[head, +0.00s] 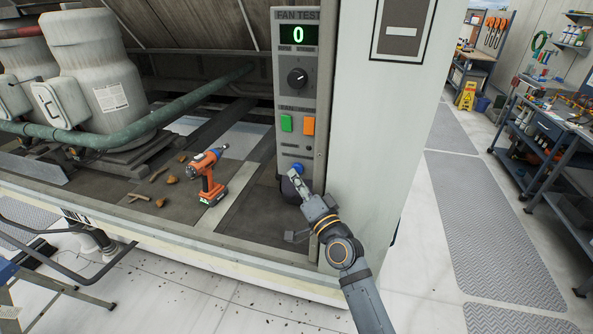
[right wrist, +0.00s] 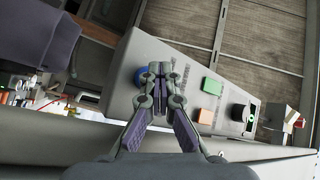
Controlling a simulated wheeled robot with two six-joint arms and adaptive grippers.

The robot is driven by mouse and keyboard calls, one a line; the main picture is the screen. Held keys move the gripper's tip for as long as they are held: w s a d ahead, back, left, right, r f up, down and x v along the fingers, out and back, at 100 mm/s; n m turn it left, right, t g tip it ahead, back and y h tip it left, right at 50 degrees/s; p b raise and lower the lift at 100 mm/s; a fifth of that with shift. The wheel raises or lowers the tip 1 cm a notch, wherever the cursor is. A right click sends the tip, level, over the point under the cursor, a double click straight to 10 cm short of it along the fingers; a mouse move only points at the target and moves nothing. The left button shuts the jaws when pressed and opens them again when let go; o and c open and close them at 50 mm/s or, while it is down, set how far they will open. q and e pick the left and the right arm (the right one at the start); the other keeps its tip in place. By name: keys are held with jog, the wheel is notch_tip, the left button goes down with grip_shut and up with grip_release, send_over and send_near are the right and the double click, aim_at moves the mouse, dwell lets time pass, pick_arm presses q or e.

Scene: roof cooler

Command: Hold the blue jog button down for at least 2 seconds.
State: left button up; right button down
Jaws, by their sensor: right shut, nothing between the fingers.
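The fan test panel (head: 292,70) stands upright, with a display reading 0 at its top. The blue jog button (head: 298,168) is low on the panel. My right gripper (head: 294,176) is shut and empty, with its fingertips just in front of or at the blue button. In the right wrist view the closed fingertips (right wrist: 160,68) overlap the blue button (right wrist: 142,78), which shows just left of them. Whether they touch it or press it in, I cannot tell. My left gripper is not in view.
A green button (head: 286,123) and an orange button (head: 308,126) sit above the blue one, below a black knob (head: 297,77). An orange cordless drill (head: 207,178) stands on the ledge to the left. A pale wall panel (head: 365,140) rises right of the controls.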

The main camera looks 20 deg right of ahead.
jog(key=shift+r, duration=0.75)
dwell(2.9)
jog(key=shift+f, duration=0.1)
dwell(0.8)
jog(key=shift+f, duration=0.35)
jog(key=s+a, duration=0.1)
jog(key=s+b, duration=0.1)
jog(key=s+a+b, duration=0.1)
jog(key=s, duration=0.1)
jog(key=shift+a+f, duration=0.3)
jog(key=shift+f, duration=0.05)
jog(key=shift+d, duration=0.15)
